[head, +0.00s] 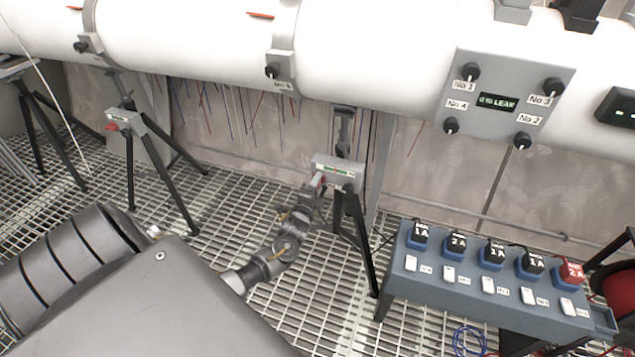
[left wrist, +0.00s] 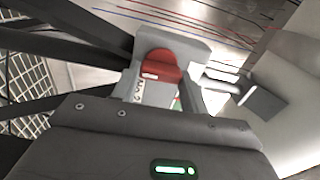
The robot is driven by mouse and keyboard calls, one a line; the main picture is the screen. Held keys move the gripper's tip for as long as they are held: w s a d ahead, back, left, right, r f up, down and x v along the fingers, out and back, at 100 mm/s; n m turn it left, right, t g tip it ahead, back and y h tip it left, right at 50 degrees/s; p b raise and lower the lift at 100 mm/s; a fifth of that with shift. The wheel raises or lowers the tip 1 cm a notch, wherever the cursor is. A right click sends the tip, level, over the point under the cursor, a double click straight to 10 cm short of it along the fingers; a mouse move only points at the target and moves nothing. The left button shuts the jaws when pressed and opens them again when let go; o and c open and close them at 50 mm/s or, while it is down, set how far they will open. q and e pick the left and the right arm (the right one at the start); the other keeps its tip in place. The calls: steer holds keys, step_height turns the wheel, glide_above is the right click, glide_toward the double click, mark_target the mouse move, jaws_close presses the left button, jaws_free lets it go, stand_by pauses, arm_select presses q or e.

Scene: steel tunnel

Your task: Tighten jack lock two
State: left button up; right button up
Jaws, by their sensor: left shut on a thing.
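The jack (head: 338,170) stands on black tripod legs under the white pipe in the middle of the head view. Its grey head carries a small green display. A red lock knob sits on its face, and the knob (left wrist: 158,66) shows large in the left wrist view, with a partly covered label beside it. My left gripper (head: 319,181) reaches up to the jack head and is shut on the red knob. In the left wrist view its fingers (left wrist: 160,88) stand on both sides of the knob. My right gripper is not in view.
Another jack (head: 125,122) with a red knob stands at the left. A blue-grey bench (head: 455,292) with several labelled blocks and switches is at the right. A grey panel (head: 508,95) with several black knobs hangs on the pipe (head: 190,40). The floor is metal grating.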

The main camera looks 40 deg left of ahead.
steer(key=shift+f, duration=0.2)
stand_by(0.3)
arm_select(q)
steer(key=o, duration=1)
steer(key=shift+w, duration=0.1)
steer(key=p+v, duration=0.1)
steer(key=v, duration=1)
steer(key=shift+p, duration=0.3)
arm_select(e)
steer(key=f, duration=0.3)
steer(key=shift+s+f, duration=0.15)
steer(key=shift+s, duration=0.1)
